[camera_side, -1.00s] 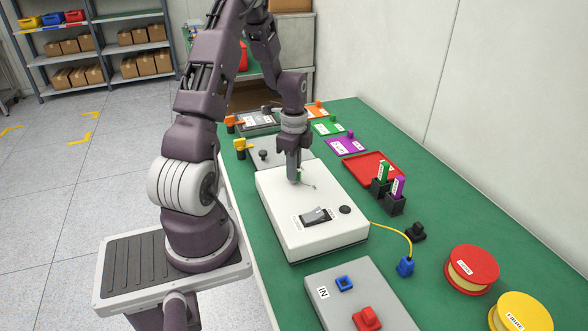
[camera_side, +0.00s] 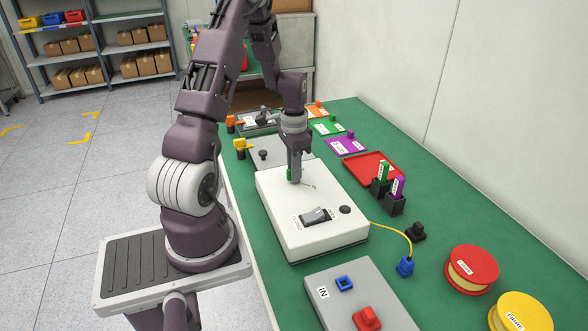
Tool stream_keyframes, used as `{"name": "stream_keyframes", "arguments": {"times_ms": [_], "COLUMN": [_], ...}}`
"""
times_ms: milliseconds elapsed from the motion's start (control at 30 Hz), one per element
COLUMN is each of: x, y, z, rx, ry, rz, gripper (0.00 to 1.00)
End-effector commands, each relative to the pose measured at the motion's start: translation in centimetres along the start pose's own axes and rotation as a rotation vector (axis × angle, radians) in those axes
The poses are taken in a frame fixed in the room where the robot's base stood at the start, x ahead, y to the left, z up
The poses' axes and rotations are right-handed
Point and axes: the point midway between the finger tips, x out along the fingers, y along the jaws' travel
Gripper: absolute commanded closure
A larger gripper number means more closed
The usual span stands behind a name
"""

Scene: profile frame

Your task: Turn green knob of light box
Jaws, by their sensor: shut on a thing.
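The white light box (camera_side: 283,219) stands on the green bench, with a black rocker switch (camera_side: 315,216) and a round black knob (camera_side: 345,210) on its top near the front. The green knob (camera_side: 290,174) shows as a small bit of green at the far end of the box top. My gripper (camera_side: 294,179) points down there and is shut on the green knob. The fingers hide most of the knob. A small mark is visible on the box just right of the fingers.
A grey panel (camera_side: 392,290) with blue and red parts lies in front of the box. A yellow cable with a blue plug (camera_side: 405,266) lies to the right. Black holders with green and purple pieces (camera_side: 395,204), a red tray (camera_side: 362,160) and red and yellow spools (camera_side: 470,270) stand right.

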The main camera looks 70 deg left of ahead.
Motion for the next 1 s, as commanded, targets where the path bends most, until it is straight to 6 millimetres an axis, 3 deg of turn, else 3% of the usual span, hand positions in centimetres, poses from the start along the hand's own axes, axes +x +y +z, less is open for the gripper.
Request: {"name": "stream_keyframes", "arguments": {"times_ms": [600, 1000], "x": [-0.10, -0.11], "y": [-0.01, -0.05], "z": [-0.09, -0.13], "rx": [-0.548, -0.745], "ry": [0.003, 0.004], "rz": [-0.001, -0.001], "gripper": [1.00, 1.00]}}
